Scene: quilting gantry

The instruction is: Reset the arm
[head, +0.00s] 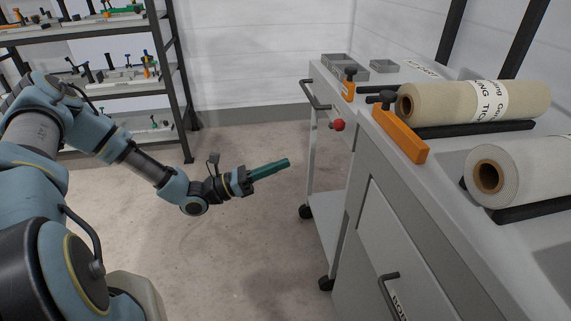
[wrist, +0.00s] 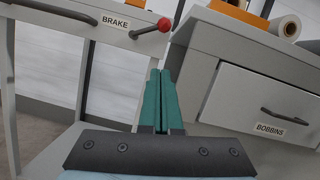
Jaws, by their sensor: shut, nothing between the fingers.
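My gripper (head: 287,163) has green fingers and is held out over the open floor, to the left of the cabinet and cart. In the wrist view my gripper (wrist: 160,73) shows its two green fingers side by side and pressed together, with nothing between them. My arm reaches out from the left side of the head view, bent at the elbow, with the fingers pointing right and slightly up. The gripper touches nothing in the head view.
A red-knobbed brake lever (head: 338,125) sits on the cart. A cabinet with a BOBBINS drawer (wrist: 262,108) stands right, bearing fabric rolls (head: 475,101) and an orange bracket (head: 400,134). A dark shelf rack (head: 180,85) stands back left. Floor (head: 245,230) around the gripper is clear.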

